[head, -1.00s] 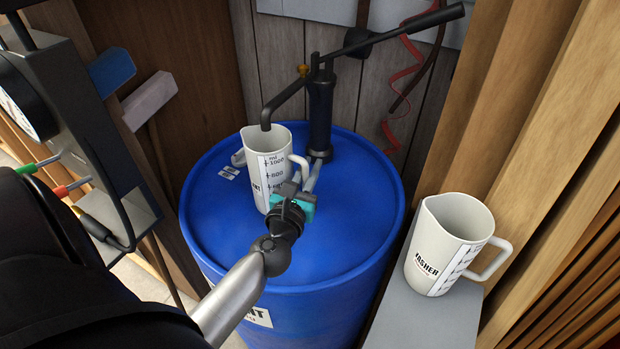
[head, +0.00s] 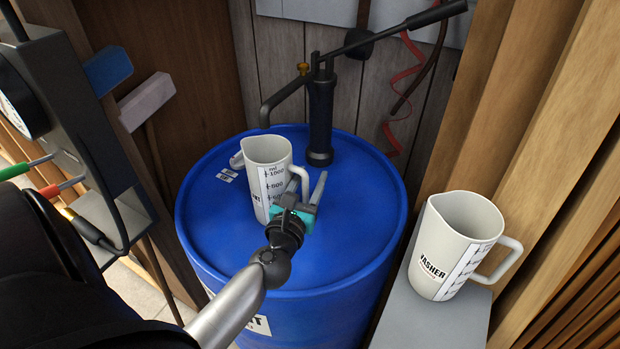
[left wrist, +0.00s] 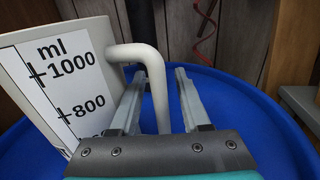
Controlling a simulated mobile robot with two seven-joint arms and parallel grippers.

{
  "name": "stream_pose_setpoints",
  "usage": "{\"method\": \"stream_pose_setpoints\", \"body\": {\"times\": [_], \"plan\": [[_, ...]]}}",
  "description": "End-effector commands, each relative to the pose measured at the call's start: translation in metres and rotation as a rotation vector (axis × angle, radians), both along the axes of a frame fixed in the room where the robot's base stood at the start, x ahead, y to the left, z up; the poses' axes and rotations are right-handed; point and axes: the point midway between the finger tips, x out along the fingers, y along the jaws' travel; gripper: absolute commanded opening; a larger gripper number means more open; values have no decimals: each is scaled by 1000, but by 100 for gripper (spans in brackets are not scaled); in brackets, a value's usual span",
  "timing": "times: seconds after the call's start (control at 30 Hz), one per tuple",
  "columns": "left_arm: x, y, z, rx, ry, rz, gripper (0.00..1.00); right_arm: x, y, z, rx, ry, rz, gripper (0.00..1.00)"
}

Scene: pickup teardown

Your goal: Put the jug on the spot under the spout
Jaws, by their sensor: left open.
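A pale jug (head: 266,182) with an ml scale stands upright on the blue drum's lid (head: 345,215). The black pump's spout (head: 265,118) ends just above and behind the jug's rim in the head view. The lid directly beneath the spout is hidden by the jug. My left gripper (head: 308,190) is open at the jug's handle, on its right side. In the left wrist view the handle (left wrist: 155,85) runs between the two spread fingers (left wrist: 160,105), with a clear gap to the right finger. I cannot tell whether the left finger touches it.
A second pale jug (head: 456,246) stands on a grey ledge (head: 425,318) at right. The pump body (head: 320,115) and its long lever (head: 390,35) rise behind. Wooden walls close in both sides. A dark panel with cables (head: 75,130) stands at left. The lid's right side is clear.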

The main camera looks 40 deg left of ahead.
Motion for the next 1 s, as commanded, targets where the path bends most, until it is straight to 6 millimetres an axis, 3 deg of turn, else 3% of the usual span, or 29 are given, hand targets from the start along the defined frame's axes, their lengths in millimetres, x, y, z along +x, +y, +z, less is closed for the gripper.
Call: {"method": "stream_pose_setpoints", "body": {"times": [0.27,0.37,1.0], "plan": [[0,0,4,0,0,0,46,0,0,3,0,0,0,50],[-9,-3,1,-1,1,-1,46,0,0,1,0,0,0,50],[-100,-32,0,-1,2,0,46,0,0,-26,0,0,0,50]]}}
